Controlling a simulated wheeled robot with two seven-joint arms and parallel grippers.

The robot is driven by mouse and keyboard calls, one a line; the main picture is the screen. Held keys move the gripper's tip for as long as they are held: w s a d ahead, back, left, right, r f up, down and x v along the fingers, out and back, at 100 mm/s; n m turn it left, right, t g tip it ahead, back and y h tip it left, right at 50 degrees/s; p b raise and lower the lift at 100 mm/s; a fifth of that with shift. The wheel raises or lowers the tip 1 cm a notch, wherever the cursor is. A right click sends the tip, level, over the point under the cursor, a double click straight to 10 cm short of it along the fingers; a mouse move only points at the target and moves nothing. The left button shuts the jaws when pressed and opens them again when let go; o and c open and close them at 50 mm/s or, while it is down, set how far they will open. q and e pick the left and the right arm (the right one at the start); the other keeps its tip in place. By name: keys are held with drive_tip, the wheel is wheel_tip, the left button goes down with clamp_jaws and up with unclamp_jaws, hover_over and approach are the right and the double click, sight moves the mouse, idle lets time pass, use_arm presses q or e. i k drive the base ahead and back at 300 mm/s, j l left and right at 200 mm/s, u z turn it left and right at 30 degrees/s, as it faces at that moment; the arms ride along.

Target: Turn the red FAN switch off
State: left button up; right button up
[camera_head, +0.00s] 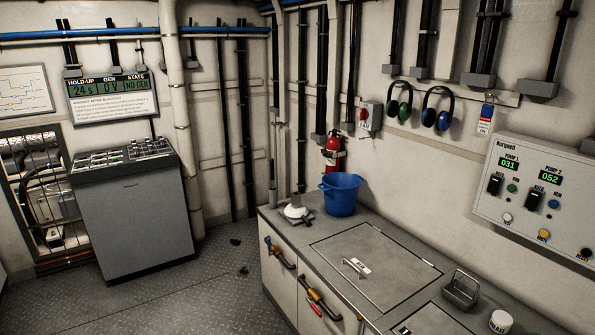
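The red FAN switch (363,115) is on a small grey box on the back-right wall, above the red fire extinguisher. A small label (364,125) at the switch seems to read FAN. The switch is small in this view and I cannot tell which position it is in. Neither of my grippers shows in the head view.
A counter (300,238) with a blue bucket (341,193) and a handled hatch (378,265) stands below the switch. Ear defenders (400,103) hang right of it. A pump panel (540,190) is at right, a grey console (130,215) at left. The floor between is mostly clear.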

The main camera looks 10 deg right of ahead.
sight(363, 113)
drive_tip(key=i+z, duration=0.35)
drive_tip(key=i, duration=0.2)
drive_tip(key=i+z, duration=0.3)
drive_tip(key=i, duration=0.3)
drive_tip(key=j+z, duration=0.15)
drive_tip(key=z, duration=0.3)
drive_tip(key=i+j+z, duration=0.1)
drive_tip(key=z, duration=0.3)
